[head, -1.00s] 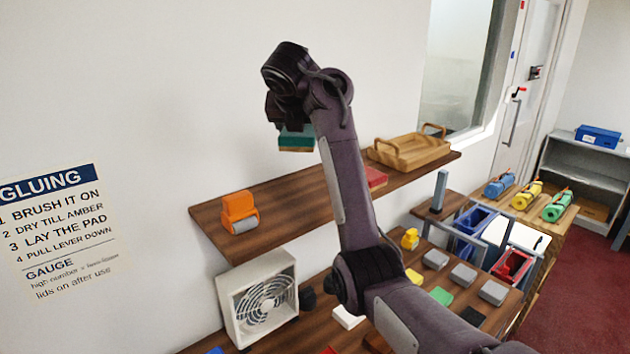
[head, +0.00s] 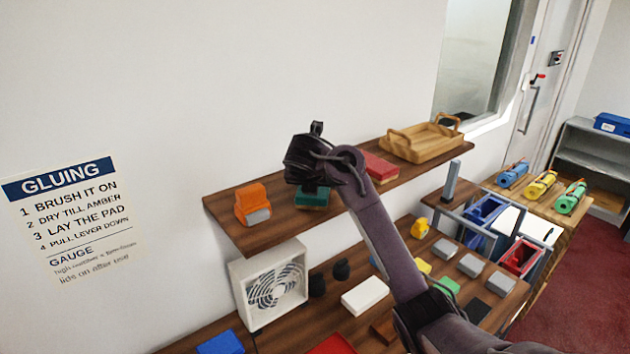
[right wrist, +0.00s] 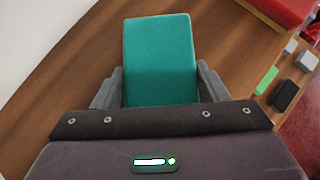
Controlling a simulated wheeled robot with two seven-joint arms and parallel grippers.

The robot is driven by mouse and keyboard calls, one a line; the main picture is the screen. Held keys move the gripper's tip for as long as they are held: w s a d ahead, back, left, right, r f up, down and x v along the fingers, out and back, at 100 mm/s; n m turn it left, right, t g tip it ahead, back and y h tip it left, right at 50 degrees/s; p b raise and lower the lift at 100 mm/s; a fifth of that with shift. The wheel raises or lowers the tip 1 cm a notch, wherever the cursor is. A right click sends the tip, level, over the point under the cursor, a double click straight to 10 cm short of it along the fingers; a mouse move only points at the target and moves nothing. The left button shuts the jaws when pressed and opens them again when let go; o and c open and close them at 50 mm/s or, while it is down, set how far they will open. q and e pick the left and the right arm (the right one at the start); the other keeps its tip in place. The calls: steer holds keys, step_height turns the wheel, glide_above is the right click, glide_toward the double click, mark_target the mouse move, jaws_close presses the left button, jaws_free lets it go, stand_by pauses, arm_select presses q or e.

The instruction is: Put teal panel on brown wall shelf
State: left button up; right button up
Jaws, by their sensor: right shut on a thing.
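The teal panel (right wrist: 160,55) is a flat teal block with a brown underside, held between the fingers of my right gripper (right wrist: 160,88). In the head view the teal panel (head: 312,198) shows below my right gripper (head: 314,186), at the brown wall shelf (head: 285,228). It lies between the orange tool and the red block. I cannot tell whether its underside touches the shelf. My right gripper is shut on it. My left gripper is not in view.
An orange tool with a grey roller (head: 252,204) stands left on the shelf. A red block (head: 381,168) and a wooden tray (head: 425,140) are to the right. Below are a white fan (head: 270,288) and a counter with several coloured blocks.

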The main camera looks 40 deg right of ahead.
mark_target(310, 197)
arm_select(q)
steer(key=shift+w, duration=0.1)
arm_select(e)
steer(key=o, duration=0.9)
steer(key=shift+a, duration=0.1)
steer(key=shift+c, duration=0.2)
steer(key=shift+o, duration=1.2)
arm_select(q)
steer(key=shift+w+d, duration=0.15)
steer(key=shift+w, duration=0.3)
arm_select(e)
steer(key=shift+o, duration=0.2)
steer(key=shift+f, duration=0.1)
steer(key=b+v, duration=0.3)
steer(key=v, duration=0.6)
steer(key=shift+a, duration=0.1)
arm_select(q)
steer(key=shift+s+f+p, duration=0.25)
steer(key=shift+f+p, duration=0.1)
steer(key=shift+p, duration=0.8)
arm_select(e)
steer(key=v, duration=0.3)
steer(key=shift+s+d+r, duration=0.1)
steer(key=shift+d+r, duration=0.1)
steer(key=shift+r, duration=0.05)
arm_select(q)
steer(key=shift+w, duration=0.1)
arm_select(e)
steer(key=shift+a, duration=0.1)
